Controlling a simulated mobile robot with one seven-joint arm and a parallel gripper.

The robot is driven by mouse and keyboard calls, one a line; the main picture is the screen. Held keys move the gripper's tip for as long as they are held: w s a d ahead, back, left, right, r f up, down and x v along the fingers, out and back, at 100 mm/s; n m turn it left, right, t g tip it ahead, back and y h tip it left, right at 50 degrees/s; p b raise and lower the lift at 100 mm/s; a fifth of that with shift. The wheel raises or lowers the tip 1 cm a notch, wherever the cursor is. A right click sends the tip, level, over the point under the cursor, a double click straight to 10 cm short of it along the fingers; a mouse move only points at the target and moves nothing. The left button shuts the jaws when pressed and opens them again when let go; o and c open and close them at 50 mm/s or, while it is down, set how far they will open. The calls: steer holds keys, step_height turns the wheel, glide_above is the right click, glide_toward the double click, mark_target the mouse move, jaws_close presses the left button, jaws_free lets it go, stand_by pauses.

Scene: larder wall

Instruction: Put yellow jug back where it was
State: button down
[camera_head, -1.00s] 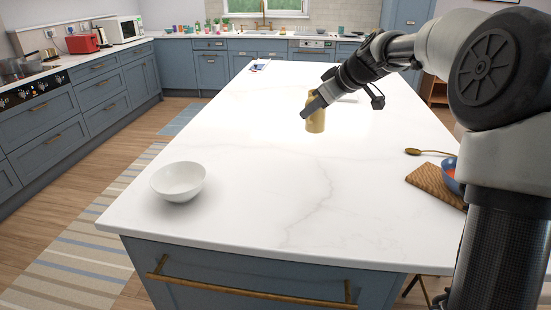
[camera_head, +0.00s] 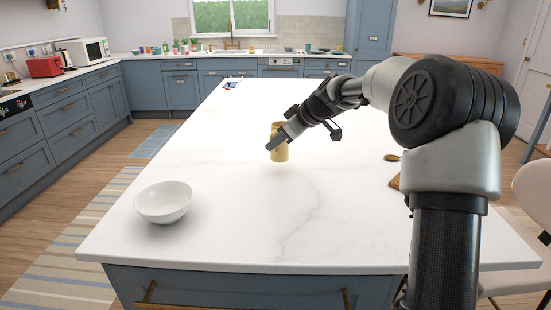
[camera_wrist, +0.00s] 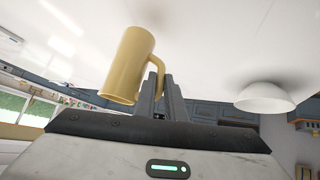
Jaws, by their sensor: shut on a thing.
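The yellow jug (camera_head: 281,150) is over the middle of the white island top. My gripper (camera_head: 279,143) is shut on it, reaching in from the right. In the wrist view, where the scene appears upside down, the fingers (camera_wrist: 161,95) are closed on the handle of the jug (camera_wrist: 127,66). The jug seems to be a little above the counter, but the gap is hard to judge. The gripper partly hides the jug in the head view.
A white bowl (camera_head: 163,202) stands on the island's (camera_head: 240,225) near left, and also shows in the wrist view (camera_wrist: 265,98). A wooden spoon (camera_head: 392,157) and part of a board lie at the right, partly behind my arm. The counter around the jug is clear.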

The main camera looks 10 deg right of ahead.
step_height(320, 180, down, 4)
steer(key=shift+f+b, duration=0.1)
steer(key=shift+b, duration=0.25)
steer(key=shift+f+b, duration=0.2)
steer(key=shift+b, duration=0.1)
steer(key=c, duration=1.8)
jaws_free()
steer(key=shift+r, duration=0.2)
steer(key=shift+r+p, duration=0.2)
steer(key=shift+p, duration=0.2)
steer(key=p+v, duration=0.1)
steer(key=v, duration=1)
steer(key=shift+s+d+r, duration=0.2)
steer(key=shift+s, duration=0.05)
